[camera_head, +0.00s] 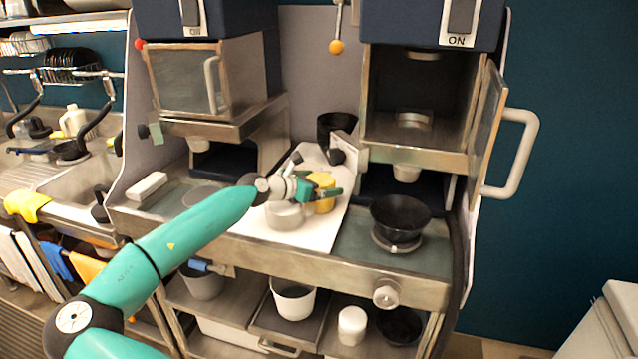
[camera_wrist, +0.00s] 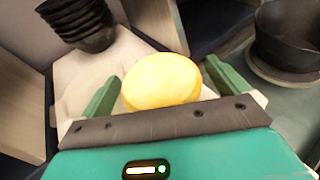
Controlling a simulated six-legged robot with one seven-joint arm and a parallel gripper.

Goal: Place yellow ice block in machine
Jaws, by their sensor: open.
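The yellow ice block (camera_head: 322,181) stands on the white board between the two machines. In the wrist view the yellow ice block (camera_wrist: 162,82) sits between the two green fingers of my gripper (camera_wrist: 160,88), which are apart. A gap shows beside the right finger; whether the left one touches is unclear. My gripper (camera_head: 325,192) reaches in from the left in the head view. The right machine (camera_head: 415,100) has its door (camera_head: 487,125) swung open and an empty-looking chamber. The left machine (camera_head: 188,80) has its door shut.
A black bowl (camera_head: 400,215) stands under the right machine, and it also shows in the wrist view (camera_wrist: 290,35). A pale round block (camera_head: 285,215) lies beside my gripper. Black stacked cups (camera_wrist: 78,20) stand behind the yellow block. The open door's handle (camera_head: 520,150) juts out right.

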